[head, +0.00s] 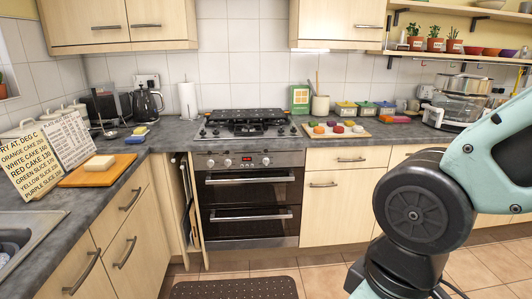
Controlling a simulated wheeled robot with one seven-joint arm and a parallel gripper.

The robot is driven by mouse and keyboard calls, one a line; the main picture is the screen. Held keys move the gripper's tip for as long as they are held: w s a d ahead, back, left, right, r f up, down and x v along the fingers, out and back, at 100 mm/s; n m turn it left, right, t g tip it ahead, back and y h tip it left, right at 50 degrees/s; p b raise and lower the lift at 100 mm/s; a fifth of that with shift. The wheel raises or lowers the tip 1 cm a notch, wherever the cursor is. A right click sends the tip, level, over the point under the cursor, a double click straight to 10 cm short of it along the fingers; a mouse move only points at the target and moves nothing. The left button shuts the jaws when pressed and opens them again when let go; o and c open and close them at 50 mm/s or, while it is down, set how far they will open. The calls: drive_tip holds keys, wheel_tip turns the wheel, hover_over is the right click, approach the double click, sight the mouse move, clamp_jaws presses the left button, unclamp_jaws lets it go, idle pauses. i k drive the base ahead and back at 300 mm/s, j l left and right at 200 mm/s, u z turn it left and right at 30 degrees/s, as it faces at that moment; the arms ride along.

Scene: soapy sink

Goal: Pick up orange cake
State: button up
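Several small coloured cakes sit on a light wooden board (365,135) on the counter, right of the hob. A small orange-looking cake (313,124) is at the board's left end. The pieces are small in this view, so its exact shade and shape are hard to tell. My arm fills the right side of the head view, well in front of the counter. My gripper is out of view, and what it holds cannot be seen.
A hob (247,124) over a double oven (247,197) stands left of the board. At left are a kettle (147,104), a recipe sign (33,160) and an orange board (75,180) with a pale block (99,162).

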sight(320, 131)
drive_tip(key=i, duration=2)
